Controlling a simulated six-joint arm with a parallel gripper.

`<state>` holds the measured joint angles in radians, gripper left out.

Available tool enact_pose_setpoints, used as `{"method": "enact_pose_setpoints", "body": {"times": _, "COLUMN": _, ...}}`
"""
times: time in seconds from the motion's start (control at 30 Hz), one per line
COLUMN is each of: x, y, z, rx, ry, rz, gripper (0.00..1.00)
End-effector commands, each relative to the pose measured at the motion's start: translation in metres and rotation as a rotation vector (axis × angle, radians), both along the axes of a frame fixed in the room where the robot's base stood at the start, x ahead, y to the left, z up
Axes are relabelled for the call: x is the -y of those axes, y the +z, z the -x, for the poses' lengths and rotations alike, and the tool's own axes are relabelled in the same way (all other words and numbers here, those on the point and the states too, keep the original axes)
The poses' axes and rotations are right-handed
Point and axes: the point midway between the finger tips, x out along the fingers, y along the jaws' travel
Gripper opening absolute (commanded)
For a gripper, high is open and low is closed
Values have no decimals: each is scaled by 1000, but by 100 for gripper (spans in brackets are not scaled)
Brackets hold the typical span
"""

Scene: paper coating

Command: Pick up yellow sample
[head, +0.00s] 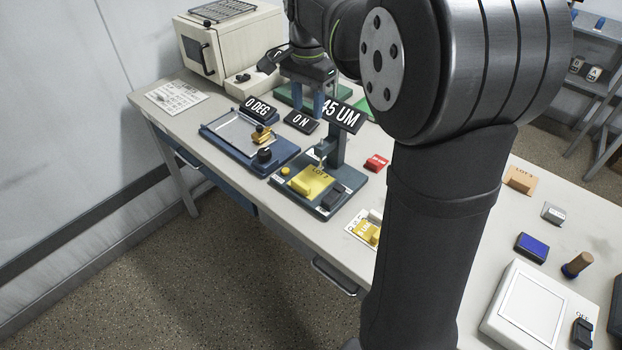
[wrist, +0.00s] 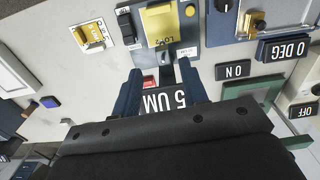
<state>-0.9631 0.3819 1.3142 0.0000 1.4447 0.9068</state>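The yellow sample (head: 315,178), a flat sheet with LOT lettering and a small raised yellow block, lies on the blue-grey base of the gauge stand below the 45 UM display (head: 343,114). In the wrist view the yellow sheet (wrist: 172,22) is at the top, beyond the fingertips. My gripper (head: 307,112) has blue fingers and is behind the gauge stand, away from the sheet. In the wrist view my gripper (wrist: 160,72) is open, with no sample between its fingers; the display partly fills the gap.
A smaller yellow piece lies on a white card (head: 352,232) near the front edge. A blue coating device (head: 225,128) stands left of the gauge. A red block (head: 376,163) lies to its right. The ON sign (head: 301,122) and 0 DEG sign (head: 257,107) stand near my gripper.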

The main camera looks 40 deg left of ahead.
Motion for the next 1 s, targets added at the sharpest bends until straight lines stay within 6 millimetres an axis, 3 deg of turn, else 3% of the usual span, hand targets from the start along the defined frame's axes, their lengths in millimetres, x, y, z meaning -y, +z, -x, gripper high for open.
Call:
{"method": "enact_pose_setpoints", "body": {"times": 0.17, "x": -4, "y": -11, "z": 6, "rx": -2, "ry": 284, "rz": 2, "gripper": 40}}
{"method": "enact_pose_setpoints", "body": {"times": 0.6, "x": -16, "y": -46, "z": 24, "rx": -1, "ry": 1225, "rz": 2, "gripper": 40}}
{"method": "enact_pose_setpoints", "body": {"times": 0.8, "x": -19, "y": -55, "z": 28, "rx": 0, "ry": 1464, "rz": 1, "gripper": 40}}
{"method": "enact_pose_setpoints", "body": {"times": 1.0, "x": -19, "y": -69, "z": 29, "rx": -3, "ry": 1519, "rz": 2, "gripper": 40}}
